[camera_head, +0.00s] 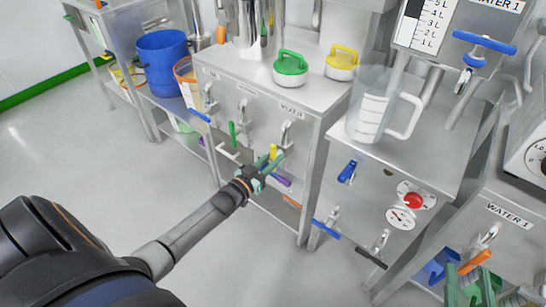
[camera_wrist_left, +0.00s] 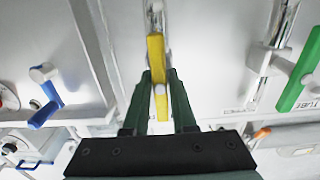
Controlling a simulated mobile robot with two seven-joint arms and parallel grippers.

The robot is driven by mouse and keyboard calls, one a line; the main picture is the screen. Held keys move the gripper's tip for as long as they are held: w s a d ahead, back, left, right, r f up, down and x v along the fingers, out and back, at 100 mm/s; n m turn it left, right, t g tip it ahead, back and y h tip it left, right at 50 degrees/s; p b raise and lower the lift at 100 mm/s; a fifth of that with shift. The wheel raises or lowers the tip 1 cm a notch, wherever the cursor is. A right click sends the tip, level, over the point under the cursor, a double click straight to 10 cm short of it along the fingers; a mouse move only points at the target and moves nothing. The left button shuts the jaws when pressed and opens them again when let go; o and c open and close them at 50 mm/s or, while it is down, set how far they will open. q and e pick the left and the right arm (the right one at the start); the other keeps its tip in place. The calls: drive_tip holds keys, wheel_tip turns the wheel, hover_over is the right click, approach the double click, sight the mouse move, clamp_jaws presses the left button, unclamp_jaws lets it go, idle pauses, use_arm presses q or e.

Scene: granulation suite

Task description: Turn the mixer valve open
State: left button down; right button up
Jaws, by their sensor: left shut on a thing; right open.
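The valve with the yellow handle (camera_head: 273,151) sits on the front of the steel cabinet, below a label that seems to read MIXER (camera_head: 292,110). My left gripper (camera_head: 264,168) is shut on this handle. In the left wrist view the yellow handle (camera_wrist_left: 156,62) stands upright in the picture between the fingers of the left gripper (camera_wrist_left: 160,90), with its upper part in view beyond them. My right gripper (camera_head: 470,288) shows at the bottom right edge, open, its lower part cut off.
A green handle (camera_head: 232,132) and a blue handle (camera_head: 199,116) are on neighbouring valves. A blue handle (camera_head: 347,172), a red knob (camera_head: 412,201) and a gauge (camera_head: 401,218) are on the cabinet to the right. An orange handle (camera_head: 475,262) is near my right gripper. Floor at left is clear.

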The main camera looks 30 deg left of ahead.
drive_tip(key=shift+f, duration=0.1)
use_arm(q)
drive_tip(key=c, duration=0.7)
unclamp_jaws()
drive_tip(key=shift+s, duration=0.15)
drive_tip(key=shift+s, duration=0.25)
drive_tip(key=s+p, duration=0.1)
drive_tip(key=s, duration=0.3)
drive_tip(key=shift+s+a+p, duration=0.2)
drive_tip(key=shift+s+p, duration=0.1)
drive_tip(key=shift+p, duration=0.1)
drive_tip(key=p, duration=0.1)
approach(271, 160)
drive_tip(key=shift+s+r, duration=0.1)
drive_tip(key=shift+s, duration=0.8)
use_arm(e)
drive_tip(key=s+f+m+g+h, duration=0.1)
drive_tip(key=s+f+g, duration=0.2)
drive_tip(key=f, duration=0.5)
drive_tip(key=s+f+m+g+h, duration=0.1)
drive_tip(key=s+f+g, duration=0.2)
drive_tip(key=f, duration=0.5)
drive_tip(key=shift+s+f+g, duration=0.25)
drive_tip(key=shift+s+g, duration=0.05)
drive_tip(key=shift+g, duration=0.6)
drive_tip(key=shift+d, duration=0.1)
